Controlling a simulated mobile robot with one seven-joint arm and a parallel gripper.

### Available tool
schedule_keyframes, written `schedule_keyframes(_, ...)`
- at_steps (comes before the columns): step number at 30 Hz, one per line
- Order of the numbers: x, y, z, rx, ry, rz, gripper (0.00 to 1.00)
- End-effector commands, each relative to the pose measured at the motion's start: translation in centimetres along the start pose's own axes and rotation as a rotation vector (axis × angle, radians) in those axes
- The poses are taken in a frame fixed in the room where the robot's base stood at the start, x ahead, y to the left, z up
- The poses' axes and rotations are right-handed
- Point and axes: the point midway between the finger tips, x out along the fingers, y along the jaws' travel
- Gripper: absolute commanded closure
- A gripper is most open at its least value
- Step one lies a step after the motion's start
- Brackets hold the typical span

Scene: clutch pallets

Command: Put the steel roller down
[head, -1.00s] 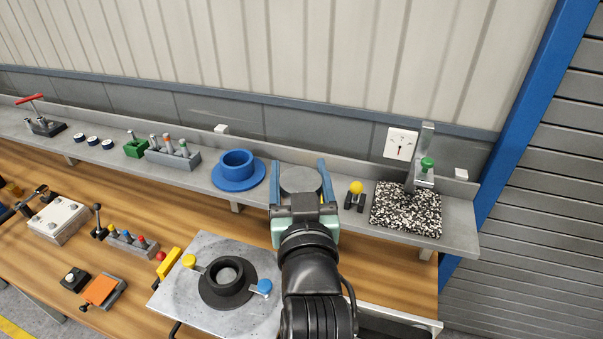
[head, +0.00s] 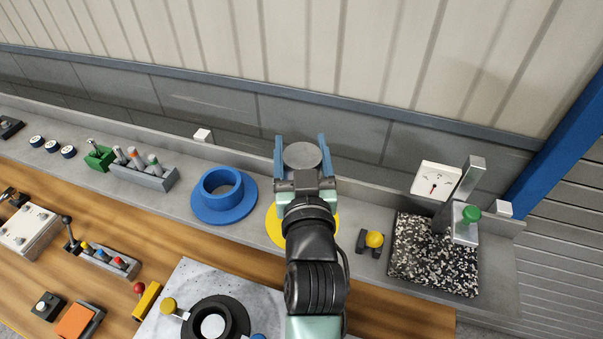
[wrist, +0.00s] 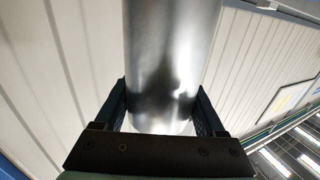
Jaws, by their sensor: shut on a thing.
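The steel roller (head: 302,155) shows in the head view as a round grey end face between the two blue fingers of my gripper (head: 302,153). In the wrist view the roller (wrist: 170,55) is a shiny metal cylinder filling the space between the fingers (wrist: 163,112). My gripper is shut on it. In the head view it appears in front of the low back wall, above the grey shelf; the roller's lower end is hidden. A yellow disc (head: 273,229) lies on the shelf, partly hidden behind my wrist.
A blue flanged ring (head: 222,209) stands on the shelf left of my gripper. A black ring (head: 236,318) sits on the lower marbled plate.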

Motion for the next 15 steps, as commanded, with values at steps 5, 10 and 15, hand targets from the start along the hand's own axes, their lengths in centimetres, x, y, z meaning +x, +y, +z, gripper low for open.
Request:
schedule_keyframes(5,0.0,0.0,1.6,0.001,0.005,0.0,1.0)
schedule_keyframes(10,0.0,0.0,4.1,0.002,0.002,-0.001,1.0)
schedule_keyframes(15,0.0,0.0,5.3,0.001,0.007,0.001,1.0)
